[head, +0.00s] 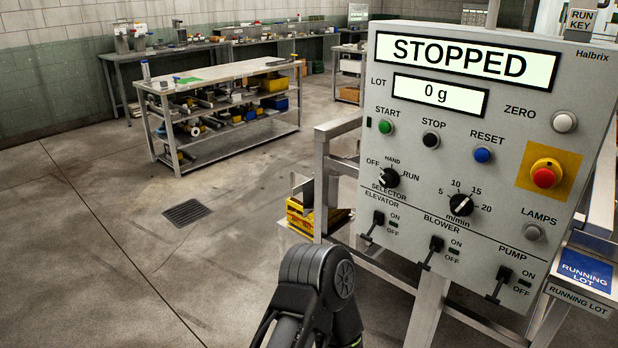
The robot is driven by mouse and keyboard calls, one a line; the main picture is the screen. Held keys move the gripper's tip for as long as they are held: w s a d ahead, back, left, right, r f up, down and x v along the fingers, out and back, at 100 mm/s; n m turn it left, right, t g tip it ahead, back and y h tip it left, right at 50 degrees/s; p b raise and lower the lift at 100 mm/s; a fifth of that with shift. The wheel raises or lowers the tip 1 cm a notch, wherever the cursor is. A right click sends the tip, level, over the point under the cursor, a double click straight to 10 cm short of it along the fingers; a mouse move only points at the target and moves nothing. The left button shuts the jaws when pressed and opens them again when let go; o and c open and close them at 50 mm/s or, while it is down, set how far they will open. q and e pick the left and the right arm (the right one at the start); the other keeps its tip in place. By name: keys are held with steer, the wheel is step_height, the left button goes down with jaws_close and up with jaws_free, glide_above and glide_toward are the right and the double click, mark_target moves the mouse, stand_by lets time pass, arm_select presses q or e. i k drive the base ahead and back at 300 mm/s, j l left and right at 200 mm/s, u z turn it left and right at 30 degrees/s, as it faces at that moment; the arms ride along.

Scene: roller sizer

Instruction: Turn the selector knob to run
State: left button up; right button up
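The selector knob (390,178) is a black round knob on the grey control panel (470,135) in the head view. OFF, HAND and RUN are printed around it, from left to right. Its pale pointer mark is on the left side, toward OFF. The display (466,60) above reads STOPPED, and the smaller lot display (438,94) reads 0 g. A black jointed part of one of my arms shows at the bottom middle, below and left of the panel. No fingertips of either gripper are visible, and nothing touches the knob.
Near the knob are the green start button (385,127), black stop button (431,139), blue reset button (482,155), speed dial (461,204) and elevator switch (374,224). A red emergency button (544,177) is at right. The floor left of the panel is clear up to a workbench (215,75).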

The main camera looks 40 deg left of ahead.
mark_target(389, 178)
steer(key=u, duration=0.95)
